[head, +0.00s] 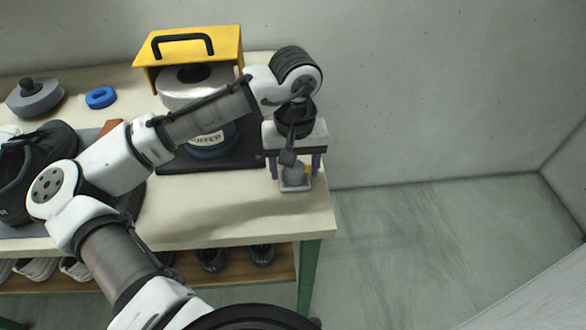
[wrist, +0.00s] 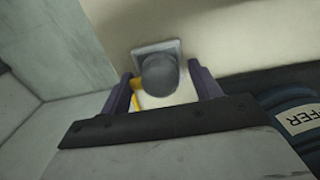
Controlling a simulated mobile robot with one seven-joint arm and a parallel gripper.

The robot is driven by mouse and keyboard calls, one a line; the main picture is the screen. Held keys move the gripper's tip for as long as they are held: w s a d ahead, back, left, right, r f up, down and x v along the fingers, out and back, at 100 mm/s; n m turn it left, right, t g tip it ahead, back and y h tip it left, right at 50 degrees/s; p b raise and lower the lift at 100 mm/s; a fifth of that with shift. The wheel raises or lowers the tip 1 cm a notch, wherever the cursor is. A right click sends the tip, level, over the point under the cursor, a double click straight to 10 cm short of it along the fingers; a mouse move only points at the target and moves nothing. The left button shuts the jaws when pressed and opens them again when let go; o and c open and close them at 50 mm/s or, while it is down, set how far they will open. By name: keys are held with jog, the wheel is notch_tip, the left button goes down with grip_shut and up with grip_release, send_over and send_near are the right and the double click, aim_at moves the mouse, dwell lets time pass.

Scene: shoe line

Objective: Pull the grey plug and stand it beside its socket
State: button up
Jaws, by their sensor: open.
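The grey plug (wrist: 159,75) has a rounded top and sits over its square light-grey socket (wrist: 150,50). In the head view the plug (head: 297,174) and socket (head: 294,187) are near the table's right edge. How deep the plug sits is hidden. My gripper (head: 295,176) points down over them, with its dark purple fingers apart. In the wrist view one finger of my gripper (wrist: 160,72) is on each side of the plug, with visible gaps. A small yellow part (wrist: 135,98) shows beside the plug.
A yellow hood (head: 190,45) with a black handle stands over a blue buffer machine (head: 212,147) behind my arm. A dark shoe (head: 50,150), a grey round part (head: 35,97) and a blue ring (head: 100,97) are at left. The front tabletop (head: 230,215) is clear.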

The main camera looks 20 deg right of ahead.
jog(key=shift+r, duration=0.1)
dwell(0.4)
jog(key=c, duration=1.3)
jog(key=shift+r+p, duration=2.95)
jog(key=shift+p, duration=0.5)
